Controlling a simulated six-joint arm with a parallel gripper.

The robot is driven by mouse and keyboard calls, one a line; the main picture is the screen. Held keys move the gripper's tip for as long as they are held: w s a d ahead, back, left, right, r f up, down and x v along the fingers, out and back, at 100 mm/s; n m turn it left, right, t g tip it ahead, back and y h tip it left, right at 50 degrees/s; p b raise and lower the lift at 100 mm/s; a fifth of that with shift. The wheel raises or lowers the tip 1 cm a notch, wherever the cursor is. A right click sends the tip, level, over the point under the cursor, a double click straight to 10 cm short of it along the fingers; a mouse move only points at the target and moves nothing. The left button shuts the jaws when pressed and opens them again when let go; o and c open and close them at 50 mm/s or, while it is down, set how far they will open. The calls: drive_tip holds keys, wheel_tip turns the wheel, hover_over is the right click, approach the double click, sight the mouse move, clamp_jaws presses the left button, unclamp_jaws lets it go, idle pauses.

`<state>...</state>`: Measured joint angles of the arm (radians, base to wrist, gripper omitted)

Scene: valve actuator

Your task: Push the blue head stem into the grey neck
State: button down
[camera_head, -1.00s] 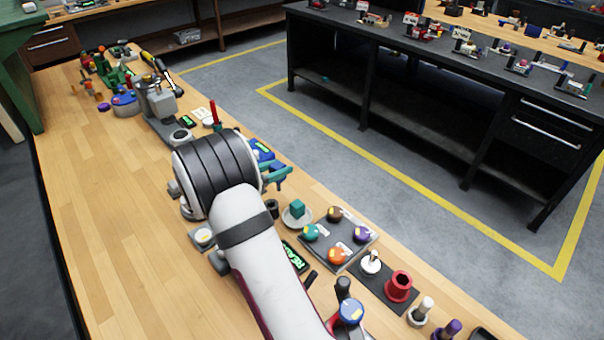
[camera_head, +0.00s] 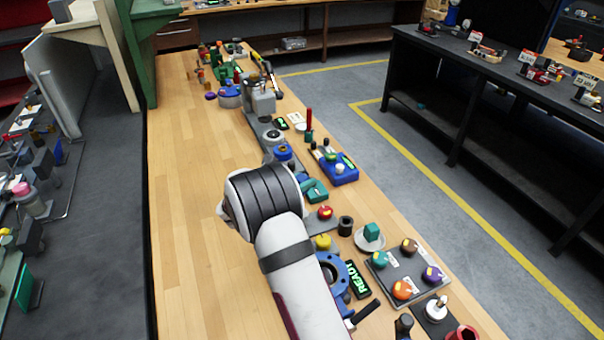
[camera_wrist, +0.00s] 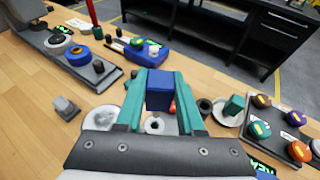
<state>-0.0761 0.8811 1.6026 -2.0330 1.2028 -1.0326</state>
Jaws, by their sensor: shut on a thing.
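In the wrist view my gripper (camera_wrist: 152,78) has teal fingers closed on the sides of a blue block-shaped head (camera_wrist: 160,92). The head is held above the bench, and its stem is not clearly seen. A pale grey ring with a dark hole (camera_wrist: 155,125) shows just below the head, between the fingers; I cannot tell whether it is the grey neck or whether they touch. In the head view my arm hides most of the gripper, and only part of the teal fingers (camera_head: 316,191) shows.
A grey plate with a blue ring (camera_wrist: 78,56) lies at left in the wrist view. A small grey block (camera_wrist: 65,108) stands left of the fingers. A dish with a teal cube (camera_wrist: 233,106) and a knob panel (camera_head: 405,273) are at right. The bench's left side is clear.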

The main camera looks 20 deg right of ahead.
drive_tip(key=shift+f, duration=1.55)
drive_tip(key=shift+f, duration=1.8)
drive_tip(key=shift+f, duration=0.35)
drive_tip(key=shift+f, duration=0.3)
drive_tip(key=shift+c, duration=2.2)
unclamp_jaws()
drive_tip(key=shift+f, duration=0.1)
drive_tip(key=v, duration=1.5)
drive_tip(key=shift+s+a+r, duration=0.25)
